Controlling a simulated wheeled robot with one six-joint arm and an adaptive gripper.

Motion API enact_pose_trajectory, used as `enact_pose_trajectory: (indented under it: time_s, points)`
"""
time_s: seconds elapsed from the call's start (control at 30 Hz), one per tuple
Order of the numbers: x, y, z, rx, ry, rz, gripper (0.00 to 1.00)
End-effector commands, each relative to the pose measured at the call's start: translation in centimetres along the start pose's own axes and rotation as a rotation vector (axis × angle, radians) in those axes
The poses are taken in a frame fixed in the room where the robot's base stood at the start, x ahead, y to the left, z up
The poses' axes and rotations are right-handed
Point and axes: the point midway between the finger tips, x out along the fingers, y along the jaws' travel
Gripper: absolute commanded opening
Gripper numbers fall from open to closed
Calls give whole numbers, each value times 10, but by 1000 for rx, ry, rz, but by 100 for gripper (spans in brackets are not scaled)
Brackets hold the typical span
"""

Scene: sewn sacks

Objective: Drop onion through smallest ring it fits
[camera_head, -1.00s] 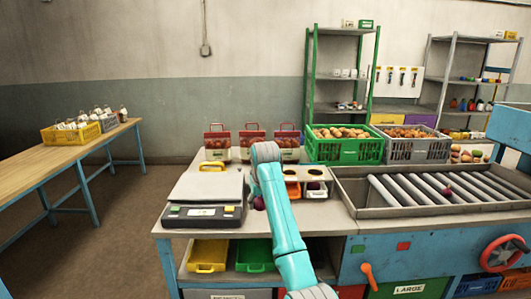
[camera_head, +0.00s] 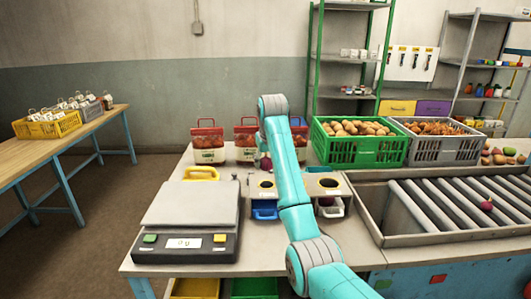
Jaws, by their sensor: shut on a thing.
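A dark red onion (camera_head: 265,163) shows beside my teal arm, above the bench. My gripper (camera_head: 263,152) is shut on it, though my arm hides most of the fingers. Below and just in front of the onion is a ring (camera_head: 267,183) with a dark hole in a pale stand, and a blue bin (camera_head: 265,211) under it. A second ring (camera_head: 328,182) lies to the right of my arm, with a white bin (camera_head: 331,208) under it. My arm covers the part of the stand between them, so any ring there is hidden.
A scale (camera_head: 190,215) stands at the left of the bench. Red-handled packs (camera_head: 207,143) stand behind. Green (camera_head: 350,150) and grey (camera_head: 437,148) crates are at the back right. Another dark red onion (camera_head: 487,205) lies on the roller tray (camera_head: 415,238).

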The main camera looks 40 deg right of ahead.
Motion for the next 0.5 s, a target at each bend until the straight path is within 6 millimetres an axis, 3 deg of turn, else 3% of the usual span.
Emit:
enact_pose_trajectory:
  time_s: [0.5]
  points:
    - [18,-2,8,0,0,0,18]
